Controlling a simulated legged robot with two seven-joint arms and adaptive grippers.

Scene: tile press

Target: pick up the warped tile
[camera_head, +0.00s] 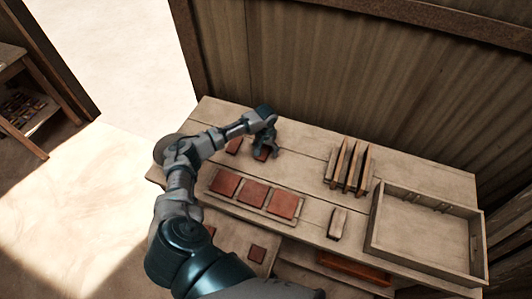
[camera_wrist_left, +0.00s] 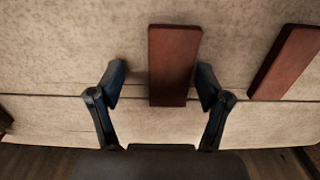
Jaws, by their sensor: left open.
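In the left wrist view a flat reddish-brown tile (camera_wrist_left: 174,58) lies between the open fingers of my left gripper (camera_wrist_left: 162,78), closer to the right finger. A second tile (camera_wrist_left: 286,62) lies to the right, outside the fingers. In the head view my left gripper (camera_head: 265,148) is low over the back left of the bench, partly covering one tile; another tile (camera_head: 234,146) lies just left of it. Three red tiles (camera_head: 254,194) sit in a row on a board in front. I cannot tell by shape which tile is warped. My right gripper is not in view.
The wooden bench (camera_head: 300,160) carries a slotted rack (camera_head: 348,168) with upright slats, a small pale block (camera_head: 338,223) and a shallow open tray (camera_head: 425,235) at the right. A corrugated wall stands behind. A lower shelf with more tiles (camera_head: 257,254) is in front.

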